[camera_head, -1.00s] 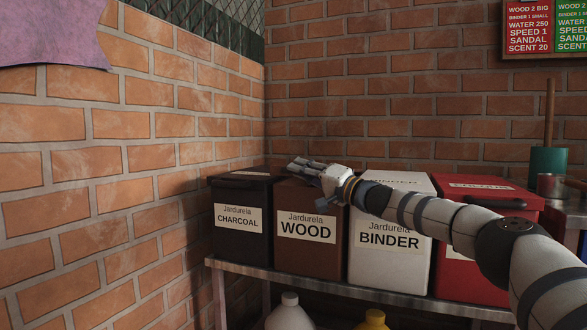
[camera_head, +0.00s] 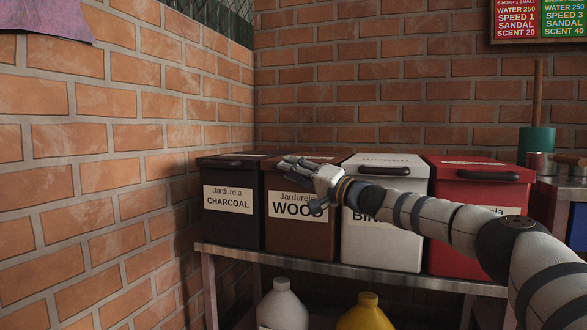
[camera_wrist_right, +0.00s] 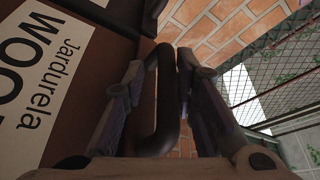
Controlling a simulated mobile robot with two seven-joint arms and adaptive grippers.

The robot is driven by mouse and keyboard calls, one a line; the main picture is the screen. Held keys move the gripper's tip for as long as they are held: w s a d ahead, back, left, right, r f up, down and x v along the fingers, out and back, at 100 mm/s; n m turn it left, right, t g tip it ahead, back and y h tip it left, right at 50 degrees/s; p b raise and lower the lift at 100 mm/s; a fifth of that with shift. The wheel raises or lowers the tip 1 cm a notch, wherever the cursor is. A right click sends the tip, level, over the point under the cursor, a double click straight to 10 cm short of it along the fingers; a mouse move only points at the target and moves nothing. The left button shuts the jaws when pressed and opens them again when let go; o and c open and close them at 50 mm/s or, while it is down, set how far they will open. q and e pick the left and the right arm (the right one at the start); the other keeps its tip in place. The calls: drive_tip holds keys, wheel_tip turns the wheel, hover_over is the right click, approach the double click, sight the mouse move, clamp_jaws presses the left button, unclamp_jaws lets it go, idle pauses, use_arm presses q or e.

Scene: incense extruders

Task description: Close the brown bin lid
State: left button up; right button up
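The brown bin (camera_head: 290,230) stands in a row on a metal table, its white label reading WOOD. Its brown lid (camera_head: 333,155) looks flat on the bin in the head view. My right gripper (camera_head: 289,164) lies over the front of that lid and hides part of it and of the label. In the right wrist view, a dark handle (camera_wrist_right: 167,100) shows between the fingers of the right gripper (camera_wrist_right: 172,52). The fingers are apart along their length; I cannot tell whether they clamp the handle. My left gripper is not in view.
The black charcoal bin (camera_head: 232,230) stands close on the left, the white binder bin (camera_head: 385,250) and the red bin (camera_head: 480,175) on the right. My right arm crosses in front of the last two. Jugs stand below the metal table (camera_head: 340,275). A brick wall is behind.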

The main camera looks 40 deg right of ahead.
drive_tip(key=shift+d, duration=0.1)
idle(0.3)
drive_tip(key=shift+s+d, duration=0.1)
drive_tip(key=shift+s, duration=0.2)
drive_tip(key=v, duration=1.1)
drive_tip(key=shift+s, duration=0.2)
